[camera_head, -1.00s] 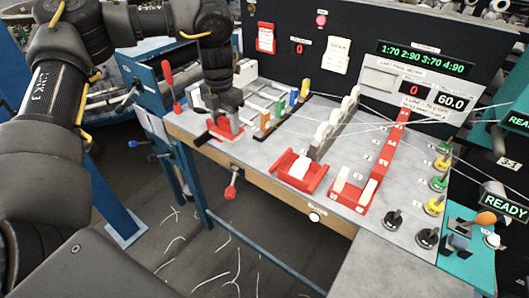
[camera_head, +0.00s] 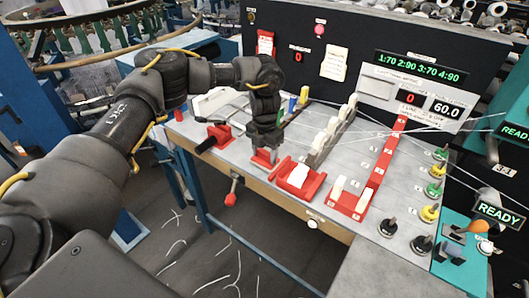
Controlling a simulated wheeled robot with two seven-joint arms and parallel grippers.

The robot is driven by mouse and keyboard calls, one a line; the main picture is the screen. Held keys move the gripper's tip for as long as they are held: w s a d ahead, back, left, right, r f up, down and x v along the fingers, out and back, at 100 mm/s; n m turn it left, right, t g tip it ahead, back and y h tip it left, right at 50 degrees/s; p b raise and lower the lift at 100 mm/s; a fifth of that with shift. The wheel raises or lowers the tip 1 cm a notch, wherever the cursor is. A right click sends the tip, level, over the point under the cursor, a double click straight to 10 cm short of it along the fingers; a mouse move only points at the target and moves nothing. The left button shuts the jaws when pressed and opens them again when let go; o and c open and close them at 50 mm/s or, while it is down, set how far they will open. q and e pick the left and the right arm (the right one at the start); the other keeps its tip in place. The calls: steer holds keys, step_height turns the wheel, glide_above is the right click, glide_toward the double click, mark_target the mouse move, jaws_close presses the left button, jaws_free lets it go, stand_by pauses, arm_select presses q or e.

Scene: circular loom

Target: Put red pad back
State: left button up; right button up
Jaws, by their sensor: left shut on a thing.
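My left gripper (camera_head: 265,153) points down over the front part of the grey table and is shut on a small red pad (camera_head: 263,160). Only a little of the pad shows, low between the fingers. I cannot tell whether it touches the table. Just right of it is a red tray (camera_head: 289,186) with a white block in it. To the left of the gripper is a red clamp-like fixture (camera_head: 219,134) with a black handle. My right gripper is not in view.
A second red holder (camera_head: 347,204) with upright white pieces stands to the right, beside a long red strip (camera_head: 385,152). White discs (camera_head: 330,138) stand in a row behind. Thin white threads cross above the table. Knobs (camera_head: 421,245) line the right side.

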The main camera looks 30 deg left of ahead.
mark_target(264, 152)
arm_select(q)
steer(key=shift+f, duration=0.55)
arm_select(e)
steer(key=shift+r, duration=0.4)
arm_select(q)
steer(key=shift+f, duration=0.15)
steer(key=o, duration=1)
steer(key=shift+o, duration=0.2)
steer(key=shift+r, duration=0.3)
steer(key=shift+w+r+b, duration=0.1)
steer(key=shift+r+b, duration=0.2)
steer(key=shift+r, duration=0.05)
step_height(264, 152, up, 11)
steer(key=b, duration=0.1)
steer(key=shift+b, duration=0.35)
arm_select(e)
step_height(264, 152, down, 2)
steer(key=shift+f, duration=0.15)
